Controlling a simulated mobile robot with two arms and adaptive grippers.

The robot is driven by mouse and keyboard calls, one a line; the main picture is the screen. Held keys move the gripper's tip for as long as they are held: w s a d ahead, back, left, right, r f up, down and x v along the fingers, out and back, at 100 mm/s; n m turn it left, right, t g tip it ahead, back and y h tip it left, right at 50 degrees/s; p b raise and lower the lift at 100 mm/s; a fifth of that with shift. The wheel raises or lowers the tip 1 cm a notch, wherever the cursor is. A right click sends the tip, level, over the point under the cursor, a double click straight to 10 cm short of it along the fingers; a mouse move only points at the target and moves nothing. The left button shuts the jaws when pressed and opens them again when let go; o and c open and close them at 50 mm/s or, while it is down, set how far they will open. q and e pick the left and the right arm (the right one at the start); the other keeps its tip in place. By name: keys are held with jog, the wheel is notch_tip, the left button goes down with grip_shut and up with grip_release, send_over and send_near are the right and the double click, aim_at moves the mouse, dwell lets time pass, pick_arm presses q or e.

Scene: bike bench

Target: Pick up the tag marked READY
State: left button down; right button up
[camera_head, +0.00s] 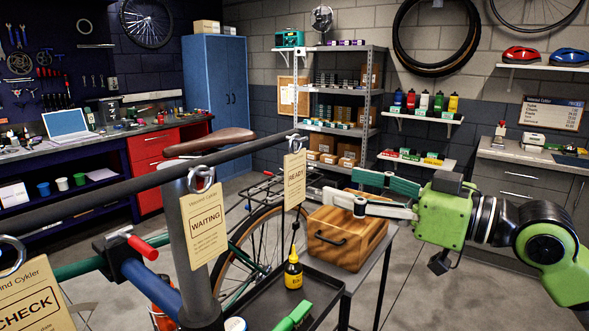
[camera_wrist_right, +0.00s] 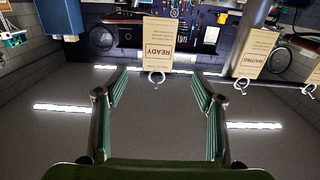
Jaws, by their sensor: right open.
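The READY tag (camera_head: 294,180) is a cream card hanging from a ring near the far end of the dark bar (camera_head: 120,185) in the head view. It also shows upside down in the right wrist view (camera_wrist_right: 158,40), with its ring (camera_wrist_right: 156,78) toward the fingers. My right gripper (camera_head: 344,187) is open and empty, to the right of the tag, with its fingers pointing left toward it. In the wrist view the tag lies ahead of the gap between the green-padded fingers, apart from both. My left gripper is not in view.
The WAITING tag (camera_head: 205,225) and CHECK tag (camera_head: 32,300) hang along the same bar. A wooden box (camera_head: 345,240) stands below the right gripper. A yellow bottle (camera_head: 293,272) stands on a dark tray under the READY tag. A bicycle saddle (camera_head: 209,141) is behind the bar.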

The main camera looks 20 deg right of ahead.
aim_at(297, 170)
jog(key=p+x, duration=0.2)
jog(key=x, duration=0.3)
jog(key=shift+w+r+p, duration=0.15)
jog(key=shift+w+p, duration=0.05)
jog(key=shift+p, duration=0.1)
jog(key=shift+w+a, duration=0.35)
jog(key=shift+w, duration=0.1)
jog(key=p+x, duration=0.1)
jog(key=x, duration=0.1)
jog(key=p+x, duration=0.2)
jog(key=shift+w+a+r, duration=0.2)
jog(key=shift+w, duration=0.05)
jog(key=shift+w+a+f, duration=0.15)
jog(key=shift+w+a, duration=0.1)
jog(key=shift+w, duration=0.1)
jog(key=shift+s+d, duration=0.1)
jog(key=c, duration=0.9)
